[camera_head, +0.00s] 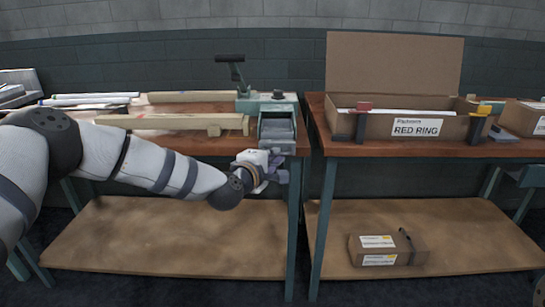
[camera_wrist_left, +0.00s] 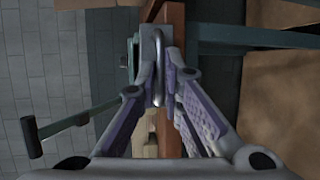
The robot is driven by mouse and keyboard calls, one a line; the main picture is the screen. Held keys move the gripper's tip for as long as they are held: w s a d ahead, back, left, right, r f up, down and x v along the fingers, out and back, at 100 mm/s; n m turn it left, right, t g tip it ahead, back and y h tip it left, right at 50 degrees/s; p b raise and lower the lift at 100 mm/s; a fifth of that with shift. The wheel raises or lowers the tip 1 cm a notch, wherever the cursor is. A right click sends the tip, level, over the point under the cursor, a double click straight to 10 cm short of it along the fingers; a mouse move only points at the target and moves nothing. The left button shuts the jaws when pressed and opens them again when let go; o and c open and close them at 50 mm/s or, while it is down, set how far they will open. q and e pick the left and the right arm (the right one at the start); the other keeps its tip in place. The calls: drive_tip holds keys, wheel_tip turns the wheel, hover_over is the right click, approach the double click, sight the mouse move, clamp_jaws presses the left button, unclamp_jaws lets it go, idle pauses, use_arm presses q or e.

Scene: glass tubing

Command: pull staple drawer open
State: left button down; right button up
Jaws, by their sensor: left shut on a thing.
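A green bench machine (camera_head: 265,104) stands at the front right corner of the left table. The grey staple drawer (camera_head: 277,130) is at its front, facing me; I cannot tell how far out it sits. My left gripper (camera_head: 278,172) is just below the drawer front at the table edge. In the left wrist view, my left gripper (camera_wrist_left: 158,85) has its two purple-padded fingers closing on a thin metal loop, the drawer handle (camera_wrist_left: 157,68). The fingertips partly hide the handle. My right gripper is in neither view.
Wooden rails (camera_head: 180,121) and white tubes (camera_head: 90,99) lie on the left table. The right table holds an open carton labelled RED RING (camera_head: 417,128). A small box (camera_head: 388,250) lies on the lower shelf. The machine's black-handled lever (camera_head: 231,59) sticks up.

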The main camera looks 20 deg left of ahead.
use_arm(q)
drive_tip(key=shift+w+a, duration=0.1)
drive_tip(key=shift+w, duration=0.15)
drive_tip(key=c, duration=2)
unclamp_jaws()
drive_tip(key=v, duration=1.2)
